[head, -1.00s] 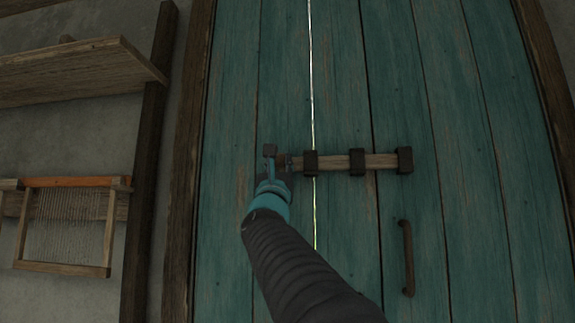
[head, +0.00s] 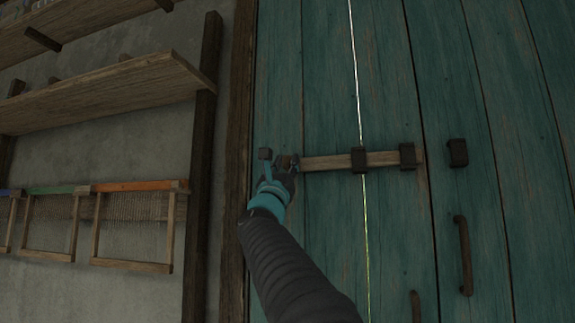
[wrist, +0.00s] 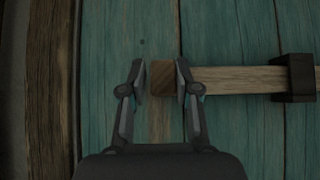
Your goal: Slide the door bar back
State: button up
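The door bar (head: 330,162) is a pale wooden bar lying across the teal plank door. It passes through two dark brackets (head: 358,160) (head: 407,156). Its right end sticks out a little past the second bracket, short of the third bracket (head: 457,152), which is empty. My gripper (head: 283,162) is at the bar's left end. The bar runs right behind the right finger.
A bright vertical gap (head: 356,80) between the door leaves runs behind the bar. A dark handle (head: 464,255) is at lower right. The wooden door frame (head: 240,130) stands close left of my gripper. Shelves (head: 110,95) and small frames with threads (head: 135,225) are on the left wall.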

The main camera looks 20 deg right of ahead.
jog(key=shift+o, duration=1.1)
jog(key=shift+w+a, duration=0.1)
jog(key=shift+a, duration=0.05)
jog(key=shift+f, duration=0.1)
jog(key=v, duration=1.2)
jog(key=shift+n, duration=0.3)
